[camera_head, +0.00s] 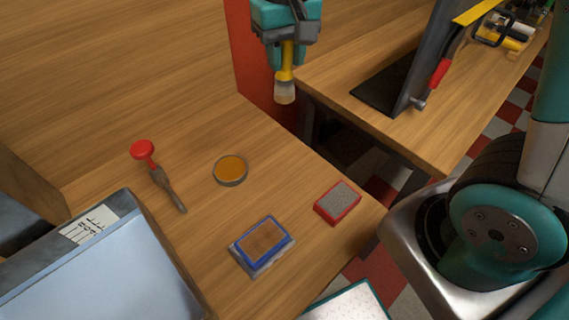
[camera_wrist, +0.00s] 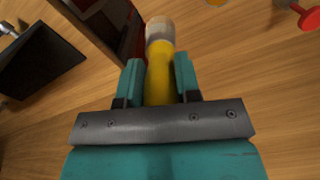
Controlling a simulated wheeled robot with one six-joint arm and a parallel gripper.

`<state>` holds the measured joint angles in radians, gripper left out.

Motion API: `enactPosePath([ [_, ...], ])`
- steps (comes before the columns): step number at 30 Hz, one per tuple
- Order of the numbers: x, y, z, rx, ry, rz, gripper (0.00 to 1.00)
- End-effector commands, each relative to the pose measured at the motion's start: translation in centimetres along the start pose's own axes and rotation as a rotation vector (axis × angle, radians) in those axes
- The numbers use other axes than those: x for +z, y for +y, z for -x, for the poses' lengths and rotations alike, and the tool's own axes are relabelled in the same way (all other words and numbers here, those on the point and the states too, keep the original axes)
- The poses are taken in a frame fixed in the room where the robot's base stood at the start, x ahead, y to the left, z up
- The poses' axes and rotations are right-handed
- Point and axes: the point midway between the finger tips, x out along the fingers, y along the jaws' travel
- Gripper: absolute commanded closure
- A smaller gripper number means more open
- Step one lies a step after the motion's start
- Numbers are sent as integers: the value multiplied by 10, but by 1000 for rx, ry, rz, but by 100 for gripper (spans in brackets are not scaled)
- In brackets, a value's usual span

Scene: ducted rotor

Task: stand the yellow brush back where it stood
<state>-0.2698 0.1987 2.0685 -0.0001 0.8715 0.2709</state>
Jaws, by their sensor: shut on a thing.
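The yellow brush (camera_head: 285,80) has a yellow handle and pale bristles. In the head view it hangs bristles down from my gripper (camera_head: 287,60), in the air near the back corner of the near table (camera_head: 110,155). In the wrist view the brush (camera_wrist: 159,70) lies between the two teal fingers of my gripper (camera_wrist: 159,82), which are shut on its handle. The bristle end points away from the gripper. The upper end of the handle is hidden by the gripper.
On the near table are a red-knobbed tool (camera_head: 144,152), a round tin of amber stuff (camera_head: 231,169), a blue-framed block (camera_head: 262,243), a red-edged grey block (camera_head: 338,202) and a grey-blue case (camera_head: 95,270). A second table (camera_head: 450,130) bears a dark panel (camera_head: 420,60). A gap separates the tables.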

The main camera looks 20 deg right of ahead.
Motion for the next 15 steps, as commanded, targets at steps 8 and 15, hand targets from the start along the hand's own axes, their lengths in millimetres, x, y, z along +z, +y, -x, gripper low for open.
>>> enactPosePath([
  [8,2,0,-67,3,-11,0,93],
  [15,3,0,-130,3,-10,1,93],
])
